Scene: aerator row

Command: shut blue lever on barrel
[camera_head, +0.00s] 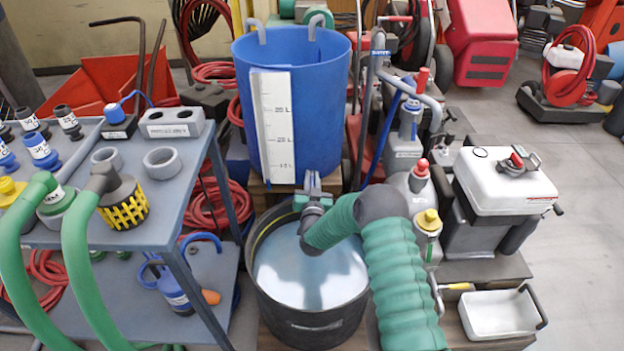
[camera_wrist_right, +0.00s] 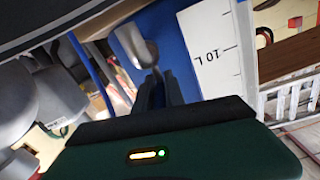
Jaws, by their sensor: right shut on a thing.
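The barrel (camera_head: 330,100) is a tall blue tub with a white litre scale on its front; its blue wall also fills the top middle of the right wrist view (camera_wrist_right: 185,40). My right gripper (camera_head: 311,183) is at the low front of the barrel, just right of the scale's lower end. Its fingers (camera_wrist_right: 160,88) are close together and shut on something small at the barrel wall. I take this to be the blue lever, which the fingers hide. A grey rounded metal piece (camera_wrist_right: 135,45) shows just beyond the fingertips. My left gripper is not in view.
A dark round tub (camera_head: 262,300) with a shiny surface inside stands below my right gripper. A grey cart (camera_head: 165,200) with fittings and green hoses (camera_head: 80,260) is at left. Bottles, a white-topped machine (camera_head: 500,185) and a white tray (camera_head: 500,315) crowd the right.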

